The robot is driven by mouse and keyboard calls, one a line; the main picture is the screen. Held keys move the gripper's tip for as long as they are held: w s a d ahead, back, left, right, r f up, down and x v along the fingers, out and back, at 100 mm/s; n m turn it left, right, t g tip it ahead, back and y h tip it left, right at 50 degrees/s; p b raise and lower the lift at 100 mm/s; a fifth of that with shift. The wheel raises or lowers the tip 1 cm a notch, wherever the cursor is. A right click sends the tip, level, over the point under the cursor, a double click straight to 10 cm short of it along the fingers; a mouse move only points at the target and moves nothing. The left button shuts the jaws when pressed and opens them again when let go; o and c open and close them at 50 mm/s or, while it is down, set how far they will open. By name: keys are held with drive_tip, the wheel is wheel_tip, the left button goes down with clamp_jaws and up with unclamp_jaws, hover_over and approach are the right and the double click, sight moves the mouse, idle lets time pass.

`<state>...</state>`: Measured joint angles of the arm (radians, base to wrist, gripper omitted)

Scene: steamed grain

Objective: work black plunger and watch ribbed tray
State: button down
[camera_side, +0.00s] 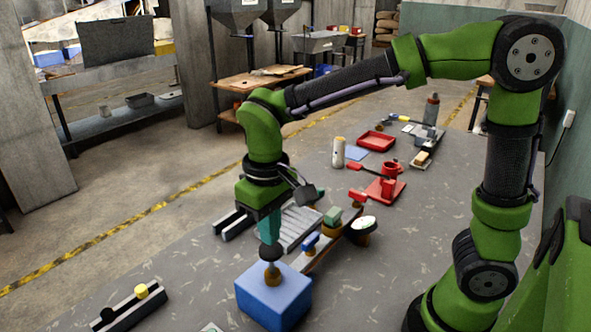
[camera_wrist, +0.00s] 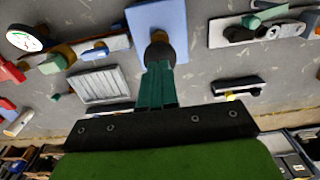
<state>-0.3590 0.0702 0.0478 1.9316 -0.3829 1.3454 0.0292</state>
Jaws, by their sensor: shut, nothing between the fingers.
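The black plunger (camera_side: 271,253) stands upright on top of a blue box (camera_side: 262,301), with an orange-brown part at its base. The plunger also shows in the wrist view (camera_wrist: 160,51). My gripper (camera_side: 270,241) points down with its teal fingers shut and empty. Its tips (camera_wrist: 158,64) are at the plunger's top and seem to touch it; the fingers hide part of it in the wrist view. The grey ribbed tray (camera_side: 291,229) lies behind the box, partly hidden by my gripper. It shows in the wrist view (camera_wrist: 98,86), and I see nothing on it.
Beside the tray runs a board (camera_side: 328,250) with blue and green knobs and a white dial (camera_side: 363,223). A dark rail with a yellow knob (camera_side: 141,290) is front left. Red fixtures (camera_side: 386,187) and a red tray (camera_side: 376,141) stand farther back. Bare table lies left of the box.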

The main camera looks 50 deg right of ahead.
sight(271, 249)
drive_tip(key=shift+f, duration=0.15)
idle(0.4)
drive_tip(key=shift+f, duration=2.3)
drive_tip(key=shift+r, duration=3.85)
drive_tip(key=shift+f, duration=1.4)
drive_tip(key=shift+f, duration=0.1)
